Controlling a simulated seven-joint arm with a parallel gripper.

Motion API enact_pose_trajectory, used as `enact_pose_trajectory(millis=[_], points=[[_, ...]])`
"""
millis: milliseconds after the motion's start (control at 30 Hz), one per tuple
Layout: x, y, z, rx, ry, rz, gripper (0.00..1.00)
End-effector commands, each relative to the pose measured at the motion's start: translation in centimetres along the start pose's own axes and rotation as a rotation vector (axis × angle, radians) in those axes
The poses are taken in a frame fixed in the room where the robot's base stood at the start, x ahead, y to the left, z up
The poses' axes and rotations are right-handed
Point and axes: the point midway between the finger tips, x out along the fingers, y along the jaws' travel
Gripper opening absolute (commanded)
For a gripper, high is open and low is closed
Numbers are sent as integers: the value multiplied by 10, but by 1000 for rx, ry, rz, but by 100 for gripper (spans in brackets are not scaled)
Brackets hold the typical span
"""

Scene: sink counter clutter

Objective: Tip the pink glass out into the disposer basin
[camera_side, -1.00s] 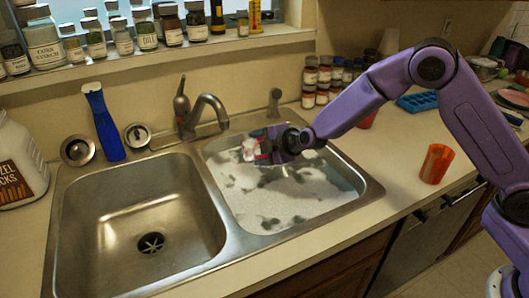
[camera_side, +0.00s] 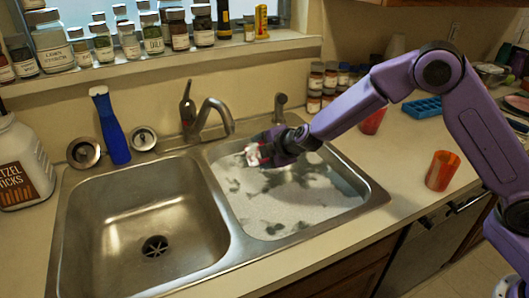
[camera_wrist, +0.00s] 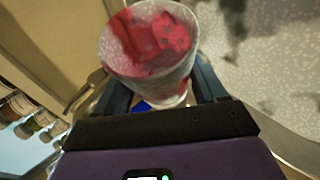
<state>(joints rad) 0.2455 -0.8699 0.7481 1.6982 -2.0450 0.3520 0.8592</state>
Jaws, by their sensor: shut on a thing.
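My gripper (camera_side: 270,151) is shut on the pink glass (camera_side: 253,155), over the back of the right, suds-filled basin (camera_side: 290,195). In the wrist view the glass (camera_wrist: 150,75) is clear and flared, with red-pink colour inside, and sits between my two fingers (camera_wrist: 158,88). In that view its rim faces away from my palm side; its exact tilt is hard to tell. The left basin (camera_side: 110,235) is empty bare steel with a dark, toothed drain (camera_side: 155,246), which looks like the disposer opening. My gripper is to the right of it.
The faucet (camera_side: 210,118) stands behind the divider, close left of my gripper. A sprayer (camera_side: 280,105) stands behind the right basin. A blue-handled brush (camera_side: 112,130) stands behind the left basin. An orange cup (camera_side: 442,170) and a red cup (camera_side: 372,121) stand on the right counter.

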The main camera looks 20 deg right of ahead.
Motion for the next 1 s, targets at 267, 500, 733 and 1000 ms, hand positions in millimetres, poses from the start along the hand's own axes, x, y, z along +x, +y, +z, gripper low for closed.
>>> enact_pose_trajectory(millis=[267, 500, 733, 1000], points=[[-1, 4, -4, -68, -60, -36, 28], [-2, 6, -6, -135, -118, -73, 28], [-3, 8, -7, -207, -179, -113, 28], [-3, 8, -8, -325, -278, -178, 28]])
